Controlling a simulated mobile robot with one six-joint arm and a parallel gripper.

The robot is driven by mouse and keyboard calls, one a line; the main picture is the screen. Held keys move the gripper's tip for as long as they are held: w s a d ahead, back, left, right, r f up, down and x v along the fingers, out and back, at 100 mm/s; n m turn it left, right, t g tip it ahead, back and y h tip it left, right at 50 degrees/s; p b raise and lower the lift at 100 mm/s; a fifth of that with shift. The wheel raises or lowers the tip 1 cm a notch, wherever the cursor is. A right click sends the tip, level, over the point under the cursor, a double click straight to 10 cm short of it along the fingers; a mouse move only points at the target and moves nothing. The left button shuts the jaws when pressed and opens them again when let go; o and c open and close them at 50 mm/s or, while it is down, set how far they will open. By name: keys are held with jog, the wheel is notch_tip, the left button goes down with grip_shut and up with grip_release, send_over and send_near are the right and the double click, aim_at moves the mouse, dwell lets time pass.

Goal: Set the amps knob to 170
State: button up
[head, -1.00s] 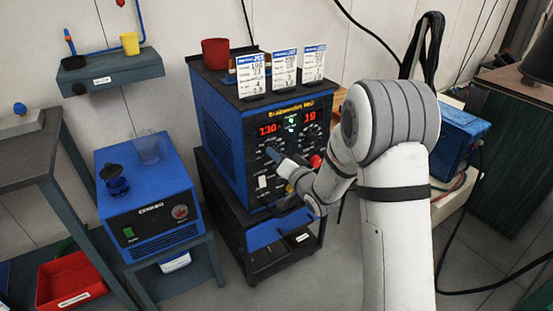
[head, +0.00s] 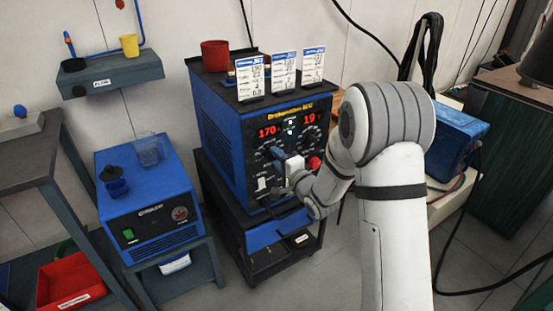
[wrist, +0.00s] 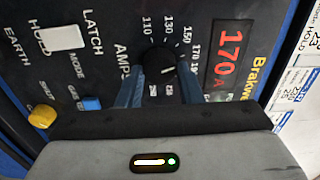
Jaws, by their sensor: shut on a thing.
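The blue welding machine (head: 222,137) stands on a dark cart, its front panel facing my arm. The amps knob (wrist: 158,62) is black and round, with a printed scale around it, in the wrist view. My gripper (wrist: 158,88) is shut on the amps knob, one blue finger on each side. The amps display (wrist: 230,62) reads 170 in red; it also shows in the head view (head: 267,132).
A second red display (head: 310,119) reads about 19. A white switch (wrist: 62,38), a blue button (wrist: 91,103) and a yellow knob (wrist: 41,116) sit near my gripper. Printed cards (head: 284,69) and a red cup (head: 215,55) stand on the machine. A blue cooler unit (head: 145,190) stands left.

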jog(key=shift+s+f+m, duration=0.1)
jog(key=shift+m, duration=0.2)
jog(key=o, duration=1)
jog(key=shift+c, duration=0.2)
jog(key=v, duration=0.7)
jog(key=shift+s+d+p, duration=0.25)
jog(key=shift+s+p, duration=0.05)
jog(key=shift+p, duration=0.05)
